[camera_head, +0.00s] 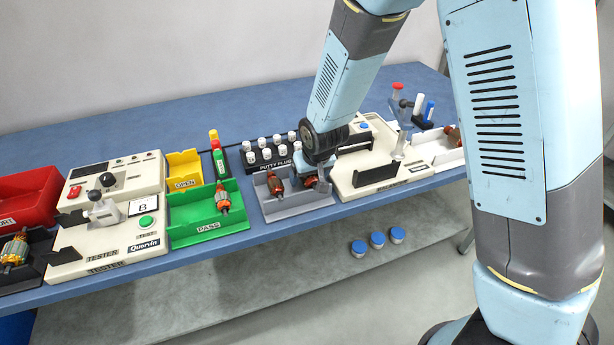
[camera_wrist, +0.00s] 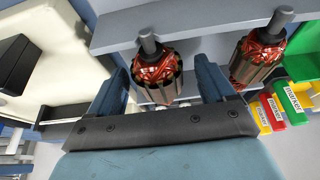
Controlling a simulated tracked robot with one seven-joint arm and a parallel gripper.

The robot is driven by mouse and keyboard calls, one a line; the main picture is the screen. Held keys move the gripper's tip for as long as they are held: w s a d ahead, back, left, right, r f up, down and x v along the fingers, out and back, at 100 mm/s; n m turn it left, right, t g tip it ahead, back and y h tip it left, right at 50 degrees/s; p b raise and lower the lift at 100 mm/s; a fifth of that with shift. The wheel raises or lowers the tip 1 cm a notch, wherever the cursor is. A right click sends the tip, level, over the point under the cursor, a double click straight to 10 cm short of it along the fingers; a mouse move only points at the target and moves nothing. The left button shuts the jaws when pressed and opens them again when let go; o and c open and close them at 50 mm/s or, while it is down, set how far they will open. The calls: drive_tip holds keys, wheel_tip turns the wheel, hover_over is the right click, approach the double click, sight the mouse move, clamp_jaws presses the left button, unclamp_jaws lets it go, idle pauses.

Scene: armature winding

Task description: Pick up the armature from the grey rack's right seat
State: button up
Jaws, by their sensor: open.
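The grey rack (camera_head: 290,206) stands at the front of the blue bench and holds two armatures with red-orange windings and grey shafts. The right-seat armature (camera_head: 310,181) is partly covered by my gripper (camera_head: 312,172) in the head view. In the wrist view, which is turned about, this armature (camera_wrist: 158,78) lies between the two blue fingers of my gripper (camera_wrist: 163,80). The fingers are apart, one on each side of it; I cannot tell whether either touches it. The left-seat armature (camera_head: 275,185) is outside the fingers and shows at right in the wrist view (camera_wrist: 258,55).
A black putty rack (camera_head: 262,167) with several white-capped pots stands just behind. A green PASS tray (camera_head: 195,218) with another armature is at left. A cream machine (camera_head: 345,189) stands close at right. Several blue-lidded jars (camera_head: 377,240) sit on the shelf below.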

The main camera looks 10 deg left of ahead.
drive_tip(key=c, duration=1.4)
drive_tip(key=shift+o, duration=0.2)
